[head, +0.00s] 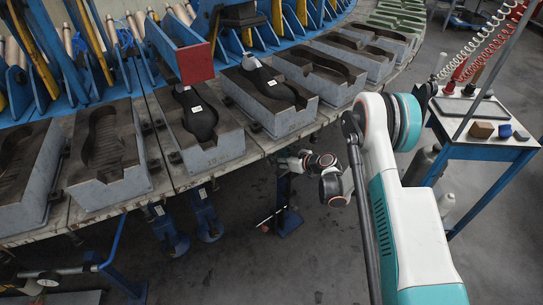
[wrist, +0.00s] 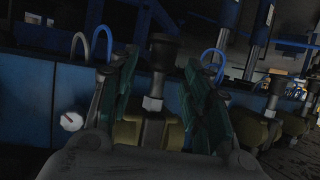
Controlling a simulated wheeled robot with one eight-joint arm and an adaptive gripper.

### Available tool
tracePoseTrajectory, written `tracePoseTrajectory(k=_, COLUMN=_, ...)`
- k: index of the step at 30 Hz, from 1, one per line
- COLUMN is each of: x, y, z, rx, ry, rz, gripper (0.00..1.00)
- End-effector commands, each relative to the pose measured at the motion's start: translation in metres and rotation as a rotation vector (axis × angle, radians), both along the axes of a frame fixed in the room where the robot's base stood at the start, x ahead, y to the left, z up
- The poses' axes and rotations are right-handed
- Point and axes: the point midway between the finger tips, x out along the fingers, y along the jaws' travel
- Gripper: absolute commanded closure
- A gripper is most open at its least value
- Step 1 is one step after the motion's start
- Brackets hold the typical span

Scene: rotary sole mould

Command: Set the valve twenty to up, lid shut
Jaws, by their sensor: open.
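In the wrist view a valve with a black knob (wrist: 162,52), a pale metal nut (wrist: 152,103) and a dull brass body (wrist: 178,135) stands ahead of me. My gripper (wrist: 160,82) is open, one dark green finger on each side of the valve's stem. I cannot tell whether either finger touches it. No number is readable on the valve. In the head view my gripper (head: 292,160) is small, below the front edge of the mould table. The valve cannot be made out there. A blue plate with a red end (head: 195,62), possibly a lid, stands raised behind the moulds.
Grey sole moulds (head: 105,160) line the curved table (head: 170,168), some holding black soles (head: 198,115). Blue legs stand beneath it. A side table (head: 485,128) is at right. In the wrist view another brass valve (wrist: 250,130) and a round dial (wrist: 71,121) flank me.

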Motion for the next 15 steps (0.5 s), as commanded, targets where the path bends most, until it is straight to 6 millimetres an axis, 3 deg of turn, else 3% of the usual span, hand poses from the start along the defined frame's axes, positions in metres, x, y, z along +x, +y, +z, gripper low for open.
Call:
tracePoseTrajectory(k=6, x=-0.025, y=-0.036, z=0.018, rx=0.000, ry=0.000, rz=-0.003, gripper=0.56)
tracePoseTrajectory(k=15, x=-0.045, y=-0.061, z=0.031, rx=0.000, ry=0.000, rz=-0.001, gripper=0.56)
